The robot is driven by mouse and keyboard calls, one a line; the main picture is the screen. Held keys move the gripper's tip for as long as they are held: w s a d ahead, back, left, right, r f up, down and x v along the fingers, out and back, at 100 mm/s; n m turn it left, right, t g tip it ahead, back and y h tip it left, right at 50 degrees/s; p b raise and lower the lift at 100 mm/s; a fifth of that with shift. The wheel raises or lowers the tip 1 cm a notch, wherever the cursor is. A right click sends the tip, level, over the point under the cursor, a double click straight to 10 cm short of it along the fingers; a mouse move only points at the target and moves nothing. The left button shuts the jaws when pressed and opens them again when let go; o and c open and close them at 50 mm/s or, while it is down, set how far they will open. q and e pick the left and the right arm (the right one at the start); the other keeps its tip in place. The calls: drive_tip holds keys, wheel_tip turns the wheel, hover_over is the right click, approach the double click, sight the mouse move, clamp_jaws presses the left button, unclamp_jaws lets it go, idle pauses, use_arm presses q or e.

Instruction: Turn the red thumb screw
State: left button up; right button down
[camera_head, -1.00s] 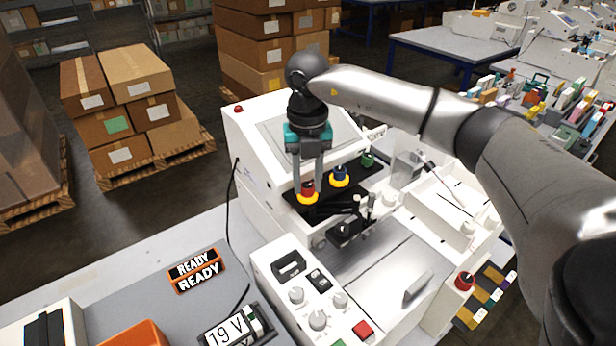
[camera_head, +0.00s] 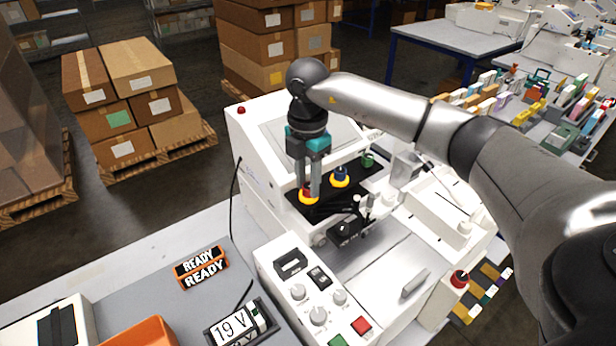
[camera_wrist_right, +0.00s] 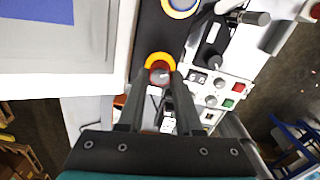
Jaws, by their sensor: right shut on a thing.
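The red thumb screw (camera_head: 307,189) stands on a yellow ring on the black strip of the white plotter (camera_head: 250,165). It also shows in the right wrist view (camera_wrist_right: 160,76), with a pale pointer mark on its top. My right gripper (camera_head: 309,192) comes down from above and is shut on the red thumb screw, one finger on each side of it. The fingers hide part of the screw in the head view. The blue thumb screw (camera_head: 340,174) and the green one (camera_head: 367,160) stand farther along the same strip. My left gripper is not in view.
A control box (camera_head: 315,300) with knobs and buttons stands in front of the plotter. A READY sign (camera_head: 201,268), a 19 V display (camera_head: 240,327) and an orange bin (camera_head: 140,333) are on the grey table.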

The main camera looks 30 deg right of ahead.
sight(308, 187)
drive_tip(key=shift+w+r+m+p, duration=0.1)
drive_tip(key=shift+m+p, duration=0.2)
drive_tip(key=shift+m, duration=0.7)
drive_tip(key=shift+d, duration=0.1)
drive_tip(key=c, duration=0.6)
unclamp_jaws()
wheel_tip(308, 187, up, 15)
drive_tip(key=shift+r, duration=0.1)
